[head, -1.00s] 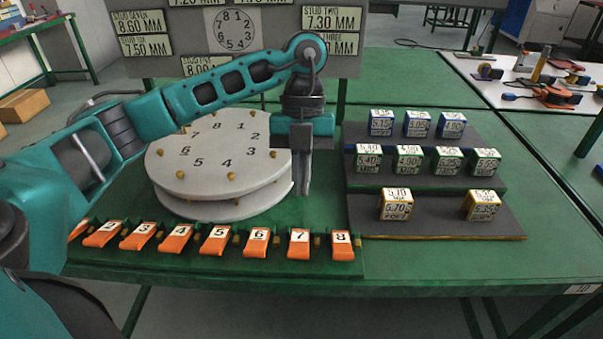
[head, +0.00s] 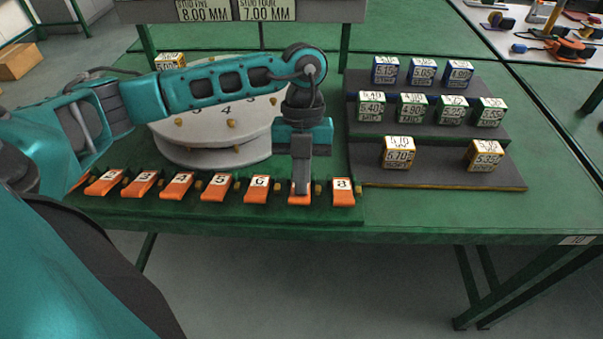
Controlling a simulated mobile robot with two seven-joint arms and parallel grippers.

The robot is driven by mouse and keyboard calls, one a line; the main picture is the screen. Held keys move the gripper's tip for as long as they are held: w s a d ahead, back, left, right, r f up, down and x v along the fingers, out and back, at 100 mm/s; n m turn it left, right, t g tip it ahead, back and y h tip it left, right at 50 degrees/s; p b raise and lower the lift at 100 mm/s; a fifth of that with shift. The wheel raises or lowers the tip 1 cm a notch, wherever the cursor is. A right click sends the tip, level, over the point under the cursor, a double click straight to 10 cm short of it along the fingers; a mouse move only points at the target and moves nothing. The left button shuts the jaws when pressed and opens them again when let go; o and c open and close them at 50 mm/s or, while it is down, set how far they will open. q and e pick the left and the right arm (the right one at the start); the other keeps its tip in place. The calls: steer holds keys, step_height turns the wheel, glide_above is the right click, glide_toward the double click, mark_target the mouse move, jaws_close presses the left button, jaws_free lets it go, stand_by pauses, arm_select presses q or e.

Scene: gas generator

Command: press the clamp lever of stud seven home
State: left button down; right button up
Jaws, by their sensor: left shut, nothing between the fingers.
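The clamp lever of stud seven (head: 300,199) is an orange lever in the front row, between the levers marked 6 (head: 258,189) and 8 (head: 343,192). My left gripper (head: 300,190) is shut and empty, pointing down with its fingertips over lever seven. They hide its number label, and only its orange front end shows. I cannot tell whether the tips touch it. The round grey stud plate (head: 215,143) stands behind the row, partly covered by my left arm. My right gripper is not in view.
A dark stepped rack (head: 440,176) with several labelled blocks stands right of the levers. A yellow-edged block (head: 170,61) shows beyond my left arm. A sign board (head: 330,10) stands behind.

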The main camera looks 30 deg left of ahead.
arm_select(q)
steer(key=shift+s+d+f+t+y, duration=0.2)
steer(key=shift+s+f+t+y, duration=0.15)
steer(key=shift+t, duration=0.25)
steer(key=shift+s+d+f+b, duration=0.15)
steer(key=shift+s+f+b, duration=0.2)
steer(key=shift+f, duration=0.2)
steer(key=shift+s+d+f, duration=0.1)
steer(key=shift+f, duration=0.1)
steer(key=shift+s, duration=0.1)
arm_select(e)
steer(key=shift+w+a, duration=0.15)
arm_select(q)
steer(key=shift+f, duration=0.1)
